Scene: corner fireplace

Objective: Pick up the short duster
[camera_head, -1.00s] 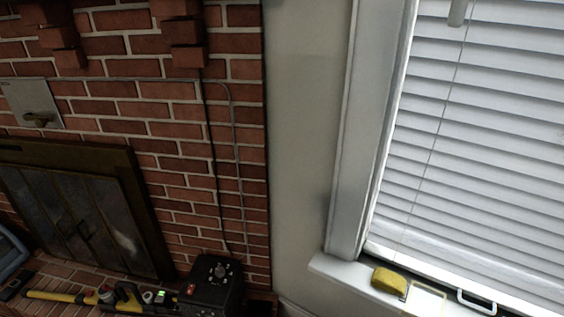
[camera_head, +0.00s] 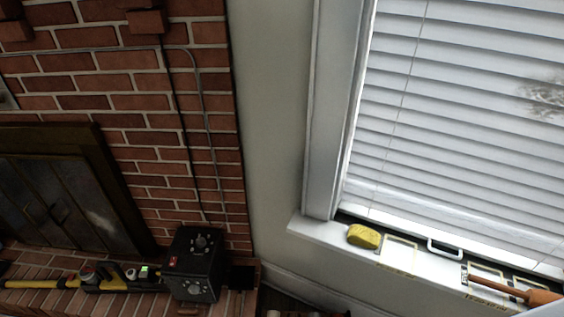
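An orange-brown object with a thin shaft and a thicker end (camera_head: 512,290) lies on the white windowsill at the lower right, partly cut off by the picture's edge. It may be the short duster or its handle, but I cannot tell for sure. No other thing in view is clearly a duster. Neither of my grippers is in view.
A yellow block-like object (camera_head: 363,237) sits on the windowsill (camera_head: 318,231) below the blinds. Left, a black box with knobs (camera_head: 195,264) and a yellow-and-black tool (camera_head: 100,279) rest on the brick hearth by the fireplace (camera_head: 60,200). A wall corner stands between.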

